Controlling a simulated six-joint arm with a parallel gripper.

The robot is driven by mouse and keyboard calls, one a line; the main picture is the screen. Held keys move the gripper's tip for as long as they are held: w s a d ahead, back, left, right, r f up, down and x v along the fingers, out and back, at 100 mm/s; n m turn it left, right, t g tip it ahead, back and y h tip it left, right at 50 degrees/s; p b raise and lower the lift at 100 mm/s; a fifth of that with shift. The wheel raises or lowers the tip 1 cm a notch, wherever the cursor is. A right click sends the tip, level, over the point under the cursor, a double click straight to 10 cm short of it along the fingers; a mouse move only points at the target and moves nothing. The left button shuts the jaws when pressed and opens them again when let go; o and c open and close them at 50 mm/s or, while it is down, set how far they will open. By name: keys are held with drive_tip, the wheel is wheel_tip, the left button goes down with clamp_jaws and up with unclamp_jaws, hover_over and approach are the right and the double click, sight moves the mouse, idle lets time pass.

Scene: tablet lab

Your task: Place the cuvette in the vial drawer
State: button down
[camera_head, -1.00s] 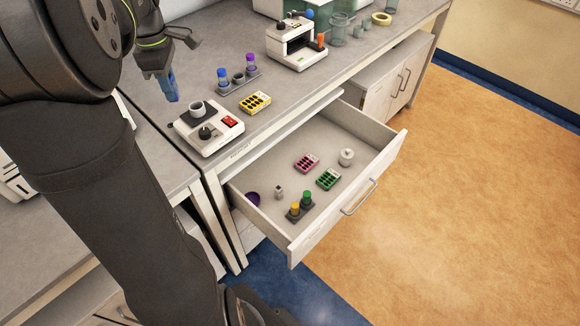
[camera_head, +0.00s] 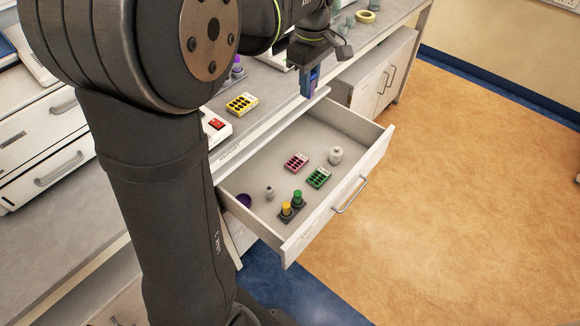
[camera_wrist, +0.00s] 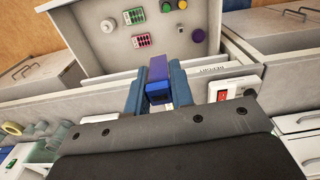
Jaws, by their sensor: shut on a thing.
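My gripper (camera_head: 307,88) is shut on a blue and purple cuvette (camera_head: 308,82), which points downward in the head view. The wrist view shows the purple and blue cuvette (camera_wrist: 158,72) between the two blue-grey fingers (camera_wrist: 158,90). The drawer (camera_head: 314,230) is pulled open below the bench and holds several small items. In the head view, my gripper is above the bench edge, near the back right part of the drawer. The cuvette's hidden faces lie behind the fingers.
Inside the drawer are a pink rack (camera_head: 296,162), a green rack (camera_head: 319,177), a white jar (camera_head: 335,155), yellow and green capped vials (camera_head: 291,204), a grey item (camera_head: 269,192) and a purple bowl (camera_head: 244,200). Bare floor shows between them. A yellow rack (camera_head: 242,104) stands on the bench.

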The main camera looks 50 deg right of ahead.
drive_tip(key=s+d, duration=0.1)
drive_tip(key=s, duration=0.2)
hover_over(284, 185)
drive_tip(key=shift+m, duration=0.3)
wheel_tip(284, 185, down, 43)
drive_tip(key=shift+d+f, duration=0.1)
drive_tip(key=shift+f, duration=2)
drive_tip(key=shift+f, duration=0.15)
drive_tip(key=c, duration=1.3)
unclamp_jaws()
drive_tip(key=shift+o, duration=0.2)
